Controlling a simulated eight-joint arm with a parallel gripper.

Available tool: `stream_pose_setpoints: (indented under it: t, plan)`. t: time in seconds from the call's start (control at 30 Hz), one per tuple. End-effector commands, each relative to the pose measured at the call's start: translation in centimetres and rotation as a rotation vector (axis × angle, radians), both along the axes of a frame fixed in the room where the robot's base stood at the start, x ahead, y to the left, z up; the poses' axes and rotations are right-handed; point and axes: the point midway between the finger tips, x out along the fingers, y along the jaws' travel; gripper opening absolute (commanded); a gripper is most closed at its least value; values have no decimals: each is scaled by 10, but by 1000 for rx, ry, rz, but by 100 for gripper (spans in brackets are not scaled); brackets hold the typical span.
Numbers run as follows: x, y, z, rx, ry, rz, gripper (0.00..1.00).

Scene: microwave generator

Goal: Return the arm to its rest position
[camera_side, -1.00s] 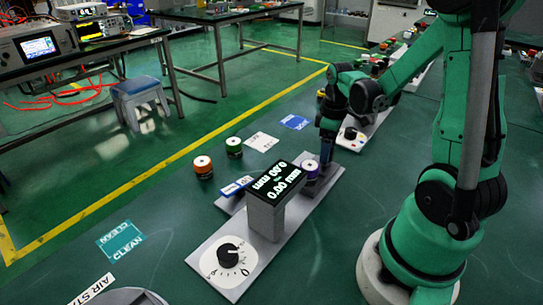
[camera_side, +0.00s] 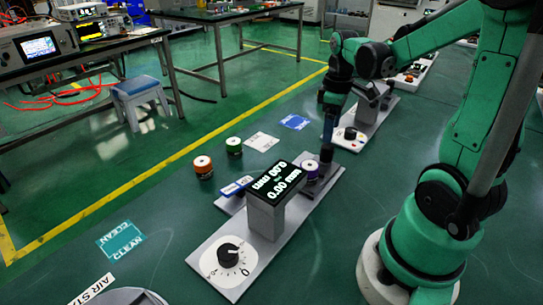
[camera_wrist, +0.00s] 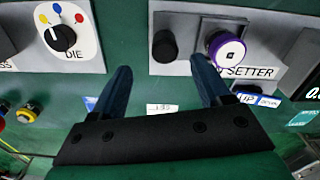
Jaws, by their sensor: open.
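My gripper (camera_side: 327,145) hangs above the bench, at the far end of the grey setter base (camera_side: 222,258), near a purple-and-white round piece. In the wrist view my gripper (camera_wrist: 162,78) is open, its two dark blue fingers apart with nothing between them. The purple-and-white piece (camera_wrist: 227,50) sits on the setter plate just beyond the right finger and appears apart from it. It also shows in the side view (camera_side: 310,170), beside the display block (camera_side: 264,217).
Another device with a black knob (camera_side: 350,133) stands behind my gripper. The bench at front left is mostly clear.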

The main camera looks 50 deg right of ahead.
Motion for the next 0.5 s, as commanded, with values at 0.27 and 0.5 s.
stream_pose_setpoints:
  t: [0.27,0.5]
  plan:
    - [9,21,9,-36,-60,-17,70]
    - [28,101,34,-71,-344,-106,70]
